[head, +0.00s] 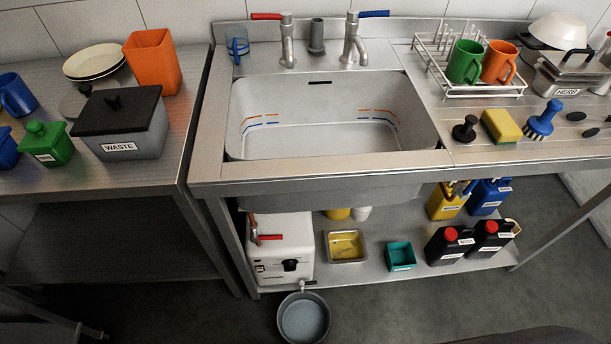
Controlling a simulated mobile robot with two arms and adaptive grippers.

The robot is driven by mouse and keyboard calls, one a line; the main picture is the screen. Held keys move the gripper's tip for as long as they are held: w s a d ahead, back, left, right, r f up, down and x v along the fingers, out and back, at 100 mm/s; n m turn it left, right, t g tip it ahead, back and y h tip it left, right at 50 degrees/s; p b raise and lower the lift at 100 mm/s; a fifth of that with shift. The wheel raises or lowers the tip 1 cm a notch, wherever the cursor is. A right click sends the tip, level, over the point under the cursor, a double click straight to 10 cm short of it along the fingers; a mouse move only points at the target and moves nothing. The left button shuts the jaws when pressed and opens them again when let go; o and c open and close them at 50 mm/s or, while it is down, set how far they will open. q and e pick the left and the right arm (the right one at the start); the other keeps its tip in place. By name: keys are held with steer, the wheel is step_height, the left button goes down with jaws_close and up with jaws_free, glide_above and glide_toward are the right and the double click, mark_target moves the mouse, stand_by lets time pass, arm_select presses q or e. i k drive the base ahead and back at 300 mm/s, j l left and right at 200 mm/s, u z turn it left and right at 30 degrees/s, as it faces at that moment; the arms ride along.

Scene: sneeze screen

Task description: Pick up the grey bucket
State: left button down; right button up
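The grey bucket (303,333) is round and stands upright on the floor at the bottom centre of the head view, in front of the low shelf under the sink. Its inside looks bluish grey; I cannot tell whether it holds liquid. A small spout (302,285) on the white box (283,246) is just above the bucket's back rim. No handle can be made out on the bucket. Neither of my grippers is in view.
The steel sink (330,140) and its counter overhang the low shelf (375,270). On the shelf are a metal tray (345,246), a teal tub (400,256) and black canisters (450,244). A side table (110,178) stands left.

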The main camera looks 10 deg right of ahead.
mark_target(304, 318)
steer(key=k+l, duration=0.45)
steer(key=k+l+u, duration=0.5)
steer(key=k, duration=0.35)
